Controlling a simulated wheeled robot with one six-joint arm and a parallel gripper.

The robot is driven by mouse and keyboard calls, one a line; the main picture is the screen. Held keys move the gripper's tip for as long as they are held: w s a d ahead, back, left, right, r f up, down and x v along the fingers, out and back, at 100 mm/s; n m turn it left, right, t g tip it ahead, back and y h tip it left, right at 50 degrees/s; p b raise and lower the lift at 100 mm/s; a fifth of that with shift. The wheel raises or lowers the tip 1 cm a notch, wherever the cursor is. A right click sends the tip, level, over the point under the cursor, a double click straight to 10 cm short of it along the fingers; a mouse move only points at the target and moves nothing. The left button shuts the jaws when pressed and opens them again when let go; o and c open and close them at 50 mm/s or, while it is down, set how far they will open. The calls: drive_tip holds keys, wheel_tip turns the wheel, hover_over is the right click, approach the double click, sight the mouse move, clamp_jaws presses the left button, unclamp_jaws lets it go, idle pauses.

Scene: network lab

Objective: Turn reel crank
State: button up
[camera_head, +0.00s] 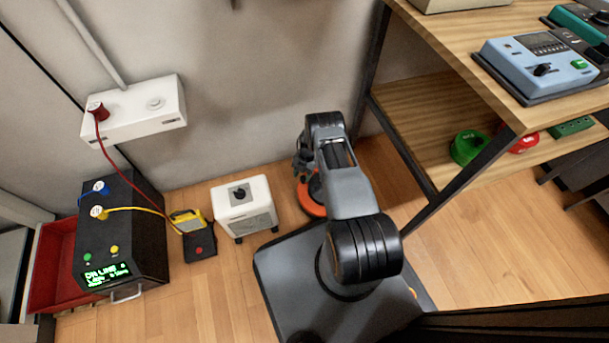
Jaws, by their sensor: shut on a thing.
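An orange reel (312,203) stands on the floor near the wall, right of a white box. My arm covers its right part, so only its left side shows. My gripper (302,168), small and dark, is at the reel's upper edge, partly hidden behind my arm. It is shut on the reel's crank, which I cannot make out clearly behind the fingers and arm.
A white box with a black knob (246,212) stands close left of the reel. Farther left are a black unit with a lit display (105,271) and a red bin (50,262). A wooden bench (450,40) with a lower shelf (425,113) stands at right. The floor below the shelf is clear.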

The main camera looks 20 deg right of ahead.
drive_tip(key=shift+s+d, duration=0.15)
idle(0.5)
wheel_tip(320, 180, up, 4)
drive_tip(key=shift+f+p, duration=0.25)
drive_tip(key=shift+p, duration=0.85)
drive_tip(key=s+a+r+p, duration=0.2)
drive_tip(key=s+r+p, duration=0.6)
drive_tip(key=s, duration=0.5)
drive_tip(key=shift+s+a+r, duration=0.15)
drive_tip(key=shift+s+r, duration=0.25)
drive_tip(key=shift+r, duration=0.35)
